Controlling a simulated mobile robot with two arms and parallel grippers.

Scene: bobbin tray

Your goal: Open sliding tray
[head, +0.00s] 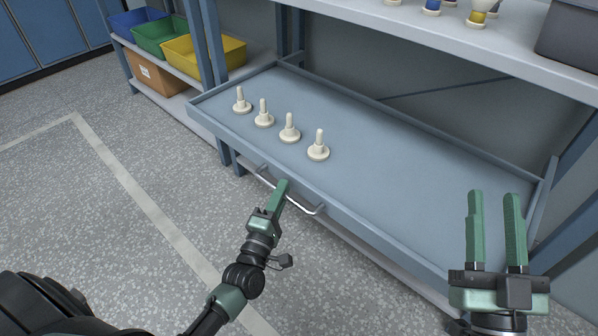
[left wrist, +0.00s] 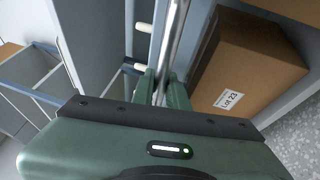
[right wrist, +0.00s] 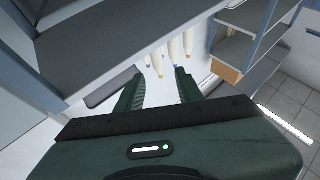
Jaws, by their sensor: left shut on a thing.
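The sliding tray (head: 410,175) is a wide blue-grey tray under a shelf, and it stands out from the rack frame. Several cream bobbin pegs (head: 289,129) stand upright in a row near its front left part. A silver bar handle (head: 308,209) is on its front; the bar also shows in the left wrist view (left wrist: 176,35). My left gripper (head: 283,186) is shut on the handle; its fingers sit on both sides of the bar in the left wrist view (left wrist: 163,88). My right gripper (head: 494,196) is open and empty, above the tray's right front corner.
An upper shelf (head: 430,35) overhangs the tray's back, with spools (head: 478,15) and a dark grey box (head: 570,38) on it. Coloured bins (head: 205,55) and a cardboard box (head: 155,75) stand at left. Another cardboard box (left wrist: 250,72) lies below the tray. The floor in front is clear.

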